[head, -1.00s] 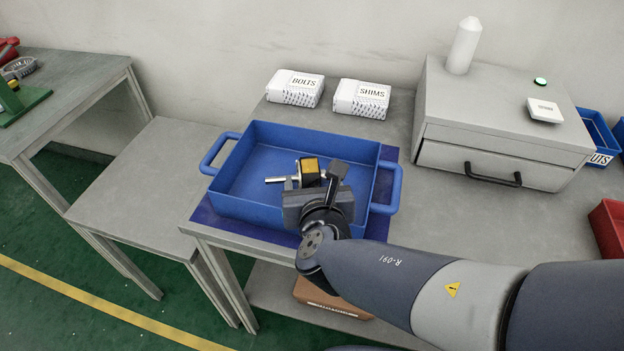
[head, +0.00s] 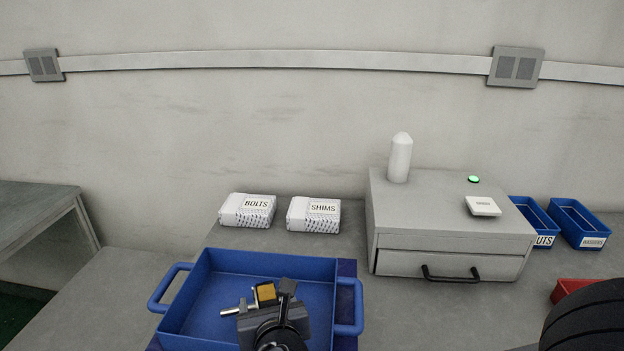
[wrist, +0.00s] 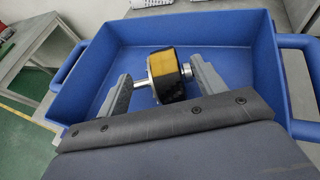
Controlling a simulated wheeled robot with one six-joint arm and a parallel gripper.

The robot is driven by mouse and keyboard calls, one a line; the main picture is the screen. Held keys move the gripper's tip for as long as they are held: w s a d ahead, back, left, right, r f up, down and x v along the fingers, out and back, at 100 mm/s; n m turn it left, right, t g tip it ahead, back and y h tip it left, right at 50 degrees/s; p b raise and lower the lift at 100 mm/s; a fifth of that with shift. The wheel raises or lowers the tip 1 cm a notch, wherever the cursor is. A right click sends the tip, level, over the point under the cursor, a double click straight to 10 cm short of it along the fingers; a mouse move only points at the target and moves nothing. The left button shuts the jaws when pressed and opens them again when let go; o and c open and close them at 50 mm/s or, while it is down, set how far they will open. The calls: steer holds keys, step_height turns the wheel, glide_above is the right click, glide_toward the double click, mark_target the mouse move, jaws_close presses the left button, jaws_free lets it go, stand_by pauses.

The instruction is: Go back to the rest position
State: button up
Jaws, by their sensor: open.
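My gripper (head: 267,304) is over the blue tray (head: 174,312) in the head view. In the wrist view its two fingers (wrist: 163,90) are open. A part with a yellow and black body and a silver shaft (wrist: 165,71) shows between and just beyond the fingers. In the head view the part (head: 265,292) is partly hidden by my gripper. I cannot tell whether a finger touches it. The tray's near wall is hidden in the wrist view.
A grey drawer unit (head: 453,225) with a white bottle (head: 400,158) on top stands to the right. Blue bins (head: 579,224) and a red bin (head: 571,287) are at far right. The air above the tray looks clear.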

mark_target(263, 287)
steer(key=b+x, duration=0.1)
steer(key=x, duration=0.7)
steer(key=shift+f, duration=0.15)
steer(key=shift+w+f, duration=0.15)
steer(key=shift+f, duration=0.1)
steer(key=shift+r, duration=0.9)
steer(key=shift+f, duration=0.1)
